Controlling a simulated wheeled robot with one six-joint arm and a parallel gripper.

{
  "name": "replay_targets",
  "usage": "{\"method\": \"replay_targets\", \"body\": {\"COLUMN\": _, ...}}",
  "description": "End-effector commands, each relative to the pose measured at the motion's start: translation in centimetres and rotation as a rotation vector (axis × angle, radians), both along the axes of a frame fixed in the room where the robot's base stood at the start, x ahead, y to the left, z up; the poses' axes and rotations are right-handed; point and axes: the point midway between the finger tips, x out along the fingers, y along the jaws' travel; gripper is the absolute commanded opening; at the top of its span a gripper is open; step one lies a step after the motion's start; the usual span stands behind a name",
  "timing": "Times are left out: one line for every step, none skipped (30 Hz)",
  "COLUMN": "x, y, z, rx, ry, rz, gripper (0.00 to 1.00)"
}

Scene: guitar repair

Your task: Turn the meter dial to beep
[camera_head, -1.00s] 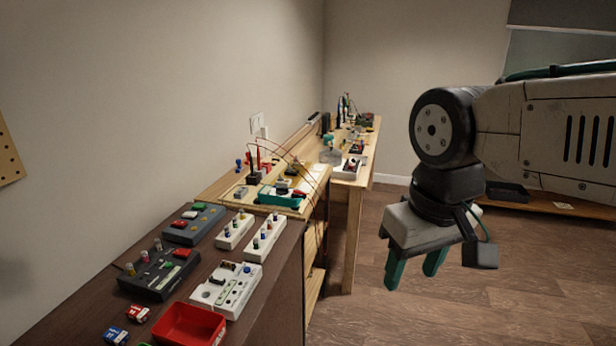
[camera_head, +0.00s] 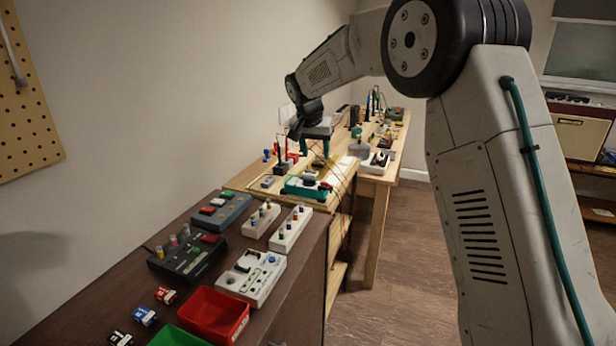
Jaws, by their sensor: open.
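A teal-cased device (camera_head: 300,190), which looks like the meter, lies on the light wooden bench in the middle of the view. Dark parts show on its top, but its dial and markings are too small to read.
Red and dark upright parts (camera_head: 282,150) with thin leads stand left of my gripper. Dark and white control boxes (camera_head: 188,258) and a red bin (camera_head: 217,314) crowd the dark near bench. A farther wooden bench holds several tools.

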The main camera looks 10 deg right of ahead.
Motion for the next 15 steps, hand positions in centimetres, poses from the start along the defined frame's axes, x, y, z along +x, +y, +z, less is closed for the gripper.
{"method": "replay_targets", "body": {"x": 1.8, "y": 0.5, "z": -1.7, "rx": -0.001, "ry": -0.007, "rz": -0.015, "gripper": 0.50}}
{"method": "replay_targets", "body": {"x": 2.7, "y": 0.7, "z": -2.4, "rx": 0.000, "ry": -0.014, "rz": -0.024, "gripper": 0.50}}
{"method": "replay_targets", "body": {"x": 3.7, "y": 1.0, "z": -3.2, "rx": -0.001, "ry": -0.022, "rz": -0.034, "gripper": 0.50}}
{"method": "replay_targets", "body": {"x": 4.3, "y": 1.1, "z": -3.7, "rx": 0.000, "ry": -0.027, "rz": -0.042, "gripper": 0.50}}
{"method": "replay_targets", "body": {"x": 4.8, "y": 1.3, "z": -4.2, "rx": 0.001, "ry": -0.032, "rz": -0.047, "gripper": 0.50}}
{"method": "replay_targets", "body": {"x": 5.4, "y": 1.5, "z": -4.7, "rx": 0.001, "ry": -0.038, "rz": -0.054, "gripper": 0.50}}
{"method": "replay_targets", "body": {"x": 5.7, "y": 1.5, "z": -5.0, "rx": 0.002, "ry": -0.041, "rz": -0.059, "gripper": 0.50}}
{"method": "replay_targets", "body": {"x": 5.9, "y": 1.6, "z": -5.3, "rx": 0.002, "ry": -0.042, "rz": -0.062, "gripper": 0.50}}
{"method": "replay_targets", "body": {"x": 6.2, "y": 1.6, "z": -5.6, "rx": 0.002, "ry": -0.044, "rz": -0.063, "gripper": 0.50}}
{"method": "replay_targets", "body": {"x": 6.4, "y": 1.6, "z": -5.8, "rx": 0.002, "ry": -0.046, "rz": -0.065, "gripper": 0.50}}
{"method": "replay_targets", "body": {"x": 6.5, "y": 1.6, "z": -6.1, "rx": 0.002, "ry": -0.046, "rz": -0.066, "gripper": 0.50}}
{"method": "replay_targets", "body": {"x": 6.6, "y": 1.5, "z": -6.5, "rx": 0.001, "ry": -0.046, "rz": -0.067, "gripper": 0.50}}
{"method": "replay_targets", "body": {"x": 6.7, "y": 1.4, "z": -6.8, "rx": 0.001, "ry": -0.046, "rz": -0.067, "gripper": 0.50}}
{"method": "replay_targets", "body": {"x": 6.9, "y": 1.3, "z": -7.2, "rx": 0.001, "ry": -0.046, "rz": -0.067, "gripper": 0.50}}
{"method": "replay_targets", "body": {"x": 7.0, "y": 1.1, "z": -7.8, "rx": 0.001, "ry": -0.046, "rz": -0.067, "gripper": 0.50}}
